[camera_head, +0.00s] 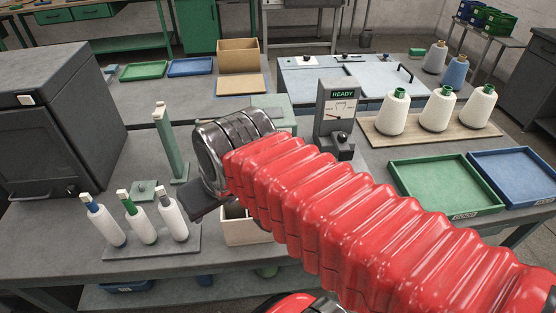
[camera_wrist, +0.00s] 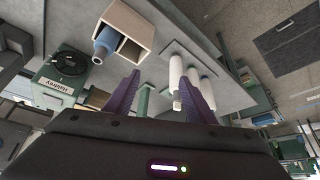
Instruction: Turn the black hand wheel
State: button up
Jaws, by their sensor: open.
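The black hand wheel (camera_wrist: 70,63) shows in the wrist view at the left, on the face of a green machine (camera_wrist: 50,88) with a name label. In the head view my red-sleeved arm hides the wheel, and only a pale green top part of the machine (camera_head: 278,113) shows behind it. My gripper (camera_wrist: 159,76) is open, with its two purple fingers apart and nothing between them. The wheel lies left of both fingers in the wrist view, apart from them. In the head view the fingers are not clearly seen.
A wooden box (camera_wrist: 132,52) with a blue-and-grey piece in its opening stands near the wheel. Several white bobbins (camera_wrist: 176,75) are beside the fingers; they also stand in a rack (camera_head: 150,247). A green post (camera_head: 169,145) and a READY gauge (camera_head: 335,110) flank my arm.

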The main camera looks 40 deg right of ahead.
jog(key=w+d+f+m, duration=0.1)
jog(key=w+d+m, duration=0.1)
jog(key=d, duration=0.7)
jog(key=w+d+f+m+h, duration=0.1)
jog(key=w+d, duration=0.3)
jog(key=d, duration=0.5)
jog(key=w+d+f+m+g, duration=0.1)
jog(key=w+d+f+m, duration=0.2)
jog(key=d, duration=0.7)
jog(key=shift+w+f, duration=0.15)
jog(key=shift+w, duration=0.35)
jog(key=shift+f, duration=0.15)
jog(key=shift+d+x, duration=0.15)
jog(key=shift+x, duration=3.25)
jog(key=shift+d+x, duration=0.15)
jog(key=shift+x, duration=3.25)
